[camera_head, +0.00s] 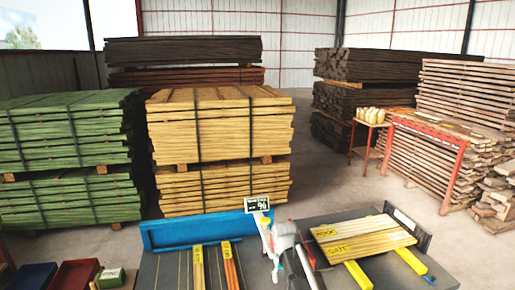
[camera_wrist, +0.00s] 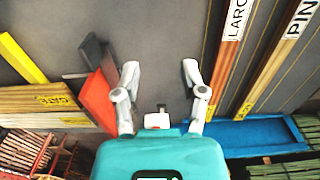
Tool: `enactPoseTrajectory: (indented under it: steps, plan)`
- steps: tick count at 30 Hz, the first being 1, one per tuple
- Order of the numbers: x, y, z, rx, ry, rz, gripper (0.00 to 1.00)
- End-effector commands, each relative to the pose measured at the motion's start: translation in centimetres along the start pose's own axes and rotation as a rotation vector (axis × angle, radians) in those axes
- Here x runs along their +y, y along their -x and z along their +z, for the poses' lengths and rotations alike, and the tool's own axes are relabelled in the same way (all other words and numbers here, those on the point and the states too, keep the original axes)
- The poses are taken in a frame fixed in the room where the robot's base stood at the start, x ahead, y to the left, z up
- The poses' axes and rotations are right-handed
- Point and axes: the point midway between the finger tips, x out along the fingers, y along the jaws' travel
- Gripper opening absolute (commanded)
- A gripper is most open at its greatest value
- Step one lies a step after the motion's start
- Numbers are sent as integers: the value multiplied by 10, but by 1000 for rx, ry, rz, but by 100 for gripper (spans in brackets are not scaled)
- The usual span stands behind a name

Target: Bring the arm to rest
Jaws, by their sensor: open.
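My gripper (camera_wrist: 160,70) is open in the wrist view, its two grey fingers spread apart with nothing between them. Below the fingertips is a bare dark grey surface (camera_wrist: 158,28). In the head view a pale, partly teal shape (camera_head: 268,238) near the small sign looks like the end of my arm, but its fingers cannot be made out there.
The grey bench (camera_head: 156,268) has a blue wall (camera_head: 190,230) and labelled strips (camera_head: 231,265). Wooden slats (camera_head: 362,238) and yellow bars (camera_head: 358,274) lie to its right. An orange-red piece (camera_wrist: 99,100) is beside the left finger. Green (camera_head: 68,160) and yellow lumber stacks (camera_head: 220,130) stand behind.

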Motion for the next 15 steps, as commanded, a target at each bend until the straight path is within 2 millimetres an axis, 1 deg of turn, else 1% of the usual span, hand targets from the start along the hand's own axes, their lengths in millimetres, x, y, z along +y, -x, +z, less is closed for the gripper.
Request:
enactPoseTrajectory:
  steps: [1, 4, 8, 9, 11, 12, 14, 15]
  plan:
    - [4, 0, 12, 0, -11, 0, 54]
    - [10, 0, 25, 0, -29, 0, 54]
    - [20, 0, 50, 0, -60, 0, 54]
    - [24, 0, 61, -1, -72, 0, 54]
    - [29, 0, 74, -1, -89, 0, 54]
    - [33, 0, 87, -1, -104, 1, 54]
    - [38, 0, 103, -1, -125, 1, 54]
    - [42, 0, 116, -1, -140, 1, 54]
